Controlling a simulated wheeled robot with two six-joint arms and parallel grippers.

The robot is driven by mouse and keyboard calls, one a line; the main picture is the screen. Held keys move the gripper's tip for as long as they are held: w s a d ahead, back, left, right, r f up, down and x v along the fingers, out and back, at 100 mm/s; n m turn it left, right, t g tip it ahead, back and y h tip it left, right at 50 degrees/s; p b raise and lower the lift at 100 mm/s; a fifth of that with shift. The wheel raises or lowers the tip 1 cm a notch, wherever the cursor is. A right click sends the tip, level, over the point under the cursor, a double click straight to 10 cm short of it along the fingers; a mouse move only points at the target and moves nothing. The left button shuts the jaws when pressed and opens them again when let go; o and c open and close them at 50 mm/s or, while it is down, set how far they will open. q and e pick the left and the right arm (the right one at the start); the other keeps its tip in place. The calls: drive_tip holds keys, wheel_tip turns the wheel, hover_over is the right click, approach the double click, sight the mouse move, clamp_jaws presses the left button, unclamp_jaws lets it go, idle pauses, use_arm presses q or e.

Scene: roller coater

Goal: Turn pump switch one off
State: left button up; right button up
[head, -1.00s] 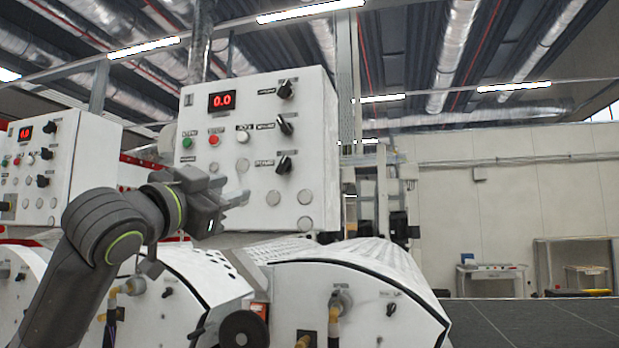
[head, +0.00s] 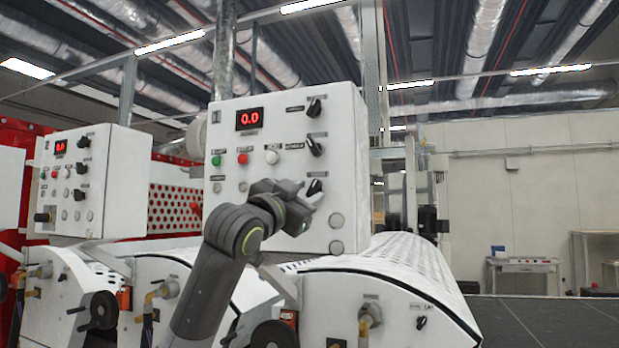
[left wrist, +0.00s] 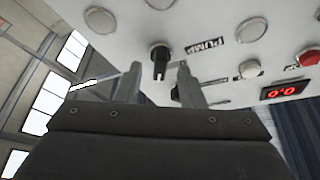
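A white control box (head: 225,135) fills the centre of the head view, with three black rotary knobs in a column on its right side. The lowest knob (head: 315,187) shows just above my left gripper (head: 312,204), which partly covers that area. In the left wrist view a black knob (left wrist: 160,60) stands beside a label (left wrist: 206,46) reading "PUMP". It lies between the two fingertips of my left gripper (left wrist: 159,80) as seen there. The fingers are apart with nothing held; contact with the knob cannot be told. My right gripper is not in view.
The box also carries a red display (head: 249,119) reading 0.0, a green button (head: 216,160), a red button (head: 242,159) and several round white ones. A second similar box (head: 115,190) stands at left. White curved machine covers (head: 390,290) lie below.

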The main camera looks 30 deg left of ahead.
use_arm(q)
drive_tip(key=shift+p+x, duration=0.35)
drive_tip(key=shift+x, duration=0.75)
clamp_jaws()
